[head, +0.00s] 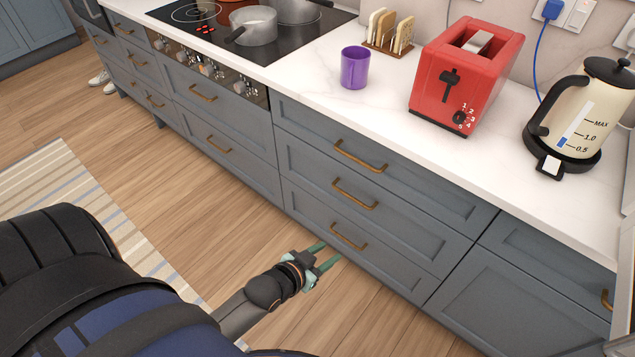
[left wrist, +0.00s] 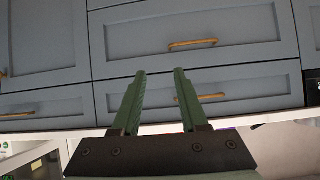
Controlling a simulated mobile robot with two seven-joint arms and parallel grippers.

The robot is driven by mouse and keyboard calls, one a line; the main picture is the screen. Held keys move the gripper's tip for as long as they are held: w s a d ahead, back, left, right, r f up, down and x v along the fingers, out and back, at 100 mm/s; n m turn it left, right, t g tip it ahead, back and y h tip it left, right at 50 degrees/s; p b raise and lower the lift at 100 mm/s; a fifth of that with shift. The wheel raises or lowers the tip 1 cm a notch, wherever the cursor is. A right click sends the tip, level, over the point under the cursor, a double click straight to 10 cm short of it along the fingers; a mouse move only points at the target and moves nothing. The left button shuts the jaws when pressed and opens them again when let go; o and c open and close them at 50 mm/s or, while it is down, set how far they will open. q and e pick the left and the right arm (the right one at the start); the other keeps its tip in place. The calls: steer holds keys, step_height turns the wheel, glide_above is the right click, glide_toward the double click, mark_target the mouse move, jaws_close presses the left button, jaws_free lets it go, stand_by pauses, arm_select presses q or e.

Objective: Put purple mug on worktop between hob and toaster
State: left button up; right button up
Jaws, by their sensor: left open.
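The purple mug (head: 354,67) stands upright on the white worktop (head: 320,95), between the black hob (head: 268,45) and the red toaster (head: 465,75). My left gripper (head: 322,257) is open and empty, low in front of the grey drawers and well below the worktop. No gripper touches the mug. In the left wrist view the two green fingers of my left gripper (left wrist: 159,72) are apart, with drawer fronts beyond them. My right gripper is not in view.
A toast rack (head: 390,35) stands behind the mug, and a cream kettle (head: 580,110) is right of the toaster. Pans (head: 253,27) sit on the hob. Drawer handles (head: 360,157) stick out from the cabinets. Bare worktop lies in front of the mug.

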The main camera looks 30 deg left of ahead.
arm_select(q)
steer(key=s+d+f+g+h, duration=0.1)
steer(key=s+d, duration=0.3)
steer(key=s, duration=0.5)
steer(key=shift+s+d+f+g, duration=0.2)
steer(key=shift+s+f+g, duration=0.1)
steer(key=shift+f+g, duration=0.45)
steer(key=shift+f+t, duration=0.1)
steer(key=shift+t, duration=0.15)
